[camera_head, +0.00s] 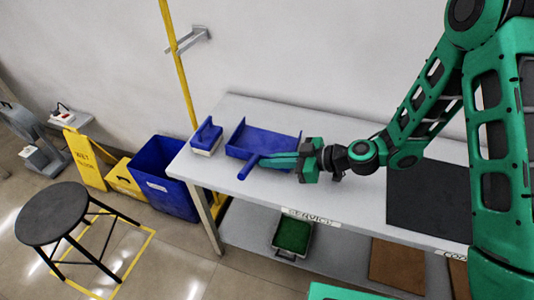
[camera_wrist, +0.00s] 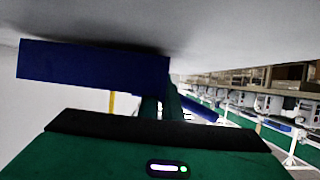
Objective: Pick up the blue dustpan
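The blue dustpan (camera_head: 270,140) lies on the grey table near its left end, its short handle (camera_head: 247,168) pointing to the front edge. My green gripper (camera_head: 264,160) reaches in from the right, low over the table, with its fingertips at the handle where it meets the pan. In the wrist view the blue pan (camera_wrist: 95,64) fills the upper left, and part of the handle shows right of my fingers (camera_wrist: 160,100). The fingers look close together, but I cannot tell whether they touch or grip the handle.
A blue-and-white brush-like item (camera_head: 206,136) stands left of the dustpan. A dark mat (camera_head: 428,203) lies on the table to the right. A yellow pole (camera_head: 178,65) rises behind. A blue bin (camera_head: 165,185) and black stool (camera_head: 62,213) stand on the floor left.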

